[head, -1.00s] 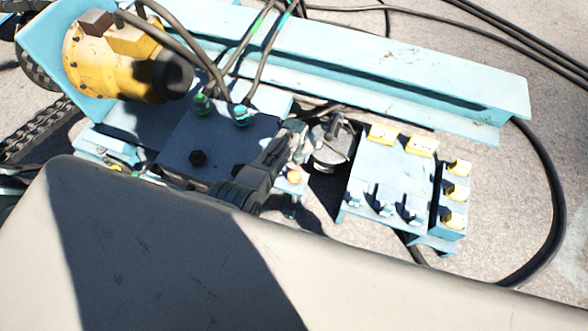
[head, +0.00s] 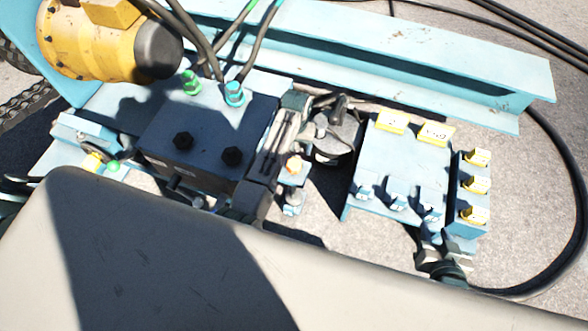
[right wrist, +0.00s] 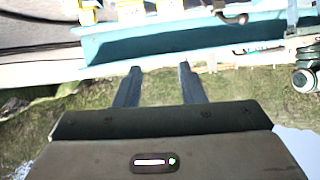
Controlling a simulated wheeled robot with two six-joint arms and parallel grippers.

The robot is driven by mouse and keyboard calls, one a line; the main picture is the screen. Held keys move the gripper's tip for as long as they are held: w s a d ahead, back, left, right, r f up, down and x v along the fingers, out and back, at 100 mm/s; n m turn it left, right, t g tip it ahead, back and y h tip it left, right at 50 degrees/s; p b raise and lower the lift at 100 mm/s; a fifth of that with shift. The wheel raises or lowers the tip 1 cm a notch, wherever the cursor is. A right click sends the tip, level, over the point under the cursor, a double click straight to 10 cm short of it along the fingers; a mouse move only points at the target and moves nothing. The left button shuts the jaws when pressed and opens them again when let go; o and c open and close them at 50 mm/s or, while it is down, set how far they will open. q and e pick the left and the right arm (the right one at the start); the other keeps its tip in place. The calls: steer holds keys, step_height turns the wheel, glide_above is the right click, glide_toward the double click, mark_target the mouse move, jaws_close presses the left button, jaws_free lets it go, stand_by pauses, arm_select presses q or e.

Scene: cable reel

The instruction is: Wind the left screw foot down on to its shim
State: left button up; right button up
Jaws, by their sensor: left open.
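I cannot tell whether this is the left screw foot, and no shim shows clearly.
The dark block (head: 205,150) with black bolts and hoses is at centre left, a yellow motor (head: 95,45) behind it. A blue beam (head: 400,60) runs behind. The blue panel (head: 395,160) carries yellow tags. A black cable (head: 560,200) curves around the right side.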

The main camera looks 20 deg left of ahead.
mark_target(294, 163)
arm_select(q)
steer(key=f+n+b, duration=0.1)
steer(key=n, duration=0.1)
steer(key=f+n+b, duration=0.1)
steer(key=f+n, duration=0.1)
steer(key=s+f+n+b, duration=0.1)
steer(key=f+n, duration=0.1)
steer(key=shift+f+b, duration=0.2)
steer(key=shift+b, duration=0.2)
step_height(294, 163, down, 5)
steer(key=shift+a+r+b, duration=0.1)
steer(key=shift+r+b, duration=0.05)
steer(key=shift+b, duration=0.6)
steer(key=shift+f, duration=0.25)
arm_select(e)
step_height(294, 163, up, 25)
steer(key=w+n+t+y, duration=0.1)
steer(key=t, duration=1.2)
steer(key=shift+n+t, duration=0.3)
steer(key=shift+t, duration=0.1)
arm_select(q)
steer(key=c, duration=0.9)
